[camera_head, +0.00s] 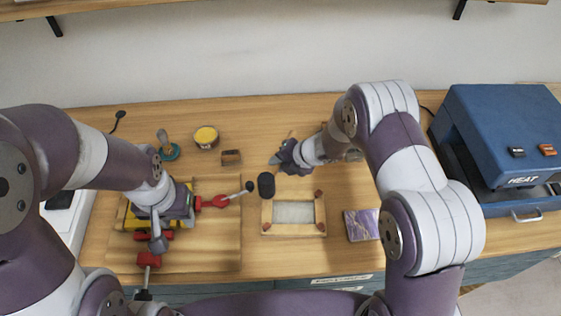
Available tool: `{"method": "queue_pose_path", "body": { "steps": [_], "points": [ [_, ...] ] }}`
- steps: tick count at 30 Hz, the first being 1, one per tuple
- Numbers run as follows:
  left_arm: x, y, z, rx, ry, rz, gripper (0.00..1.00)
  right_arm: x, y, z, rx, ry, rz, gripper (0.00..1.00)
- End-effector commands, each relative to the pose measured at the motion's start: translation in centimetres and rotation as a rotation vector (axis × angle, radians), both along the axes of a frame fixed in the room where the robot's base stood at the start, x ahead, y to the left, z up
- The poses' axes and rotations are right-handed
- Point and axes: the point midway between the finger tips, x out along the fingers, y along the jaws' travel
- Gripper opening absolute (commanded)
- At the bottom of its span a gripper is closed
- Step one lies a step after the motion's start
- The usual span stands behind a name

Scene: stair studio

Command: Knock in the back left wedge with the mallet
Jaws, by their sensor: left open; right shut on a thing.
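A pale wooden frame (293,230) with a light grey panel inside lies at the middle of the table. Small reddish-brown wedges show at its back right (318,194), front right (320,227) and front left (267,228) corners. The mallet's dark head (266,185) is just over the back left corner and hides the wedge there; I cannot tell whether they touch. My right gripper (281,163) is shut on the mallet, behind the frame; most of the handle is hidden. My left gripper (158,236) is open above the board at the left.
A wooden board (215,250) with yellow and red tools lies under my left arm. A yellow-topped tin (205,137), a small wooden block (231,157) and a teal-based tool (168,152) stand behind. A purple patterned box (362,225) and a blue heat press (500,130) are at the right.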

Motion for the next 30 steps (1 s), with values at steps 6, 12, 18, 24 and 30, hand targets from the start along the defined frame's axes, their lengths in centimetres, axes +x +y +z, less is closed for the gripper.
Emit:
{"method": "queue_pose_path", "body": {
  "steps": [6, 12, 18, 24, 30],
  "points": [
    [0.0, 0.0, 0.4, 0.000, -0.001, 0.000, 0.43, -0.1, 0.0, 0.2, -0.001, 0.004, -0.001, 0.00],
    [0.0, 0.0, 2.9, 0.000, -0.001, 0.000, 0.43, -0.1, 0.0, 3.0, 0.000, 0.002, -0.001, 0.00],
    [0.1, 0.0, 6.1, 0.000, -0.002, 0.000, 0.43, -0.1, 0.0, 6.6, 0.000, 0.002, -0.001, 0.00],
    [0.0, 0.0, 5.6, 0.000, -0.001, 0.000, 0.43, -0.1, 0.0, 6.2, -0.001, 0.003, -0.001, 0.00],
    [0.0, 0.0, 5.2, 0.000, -0.001, 0.000, 0.43, 0.2, -1.2, 5.7, 0.001, 0.001, -0.027, 0.00]
  ]
}}
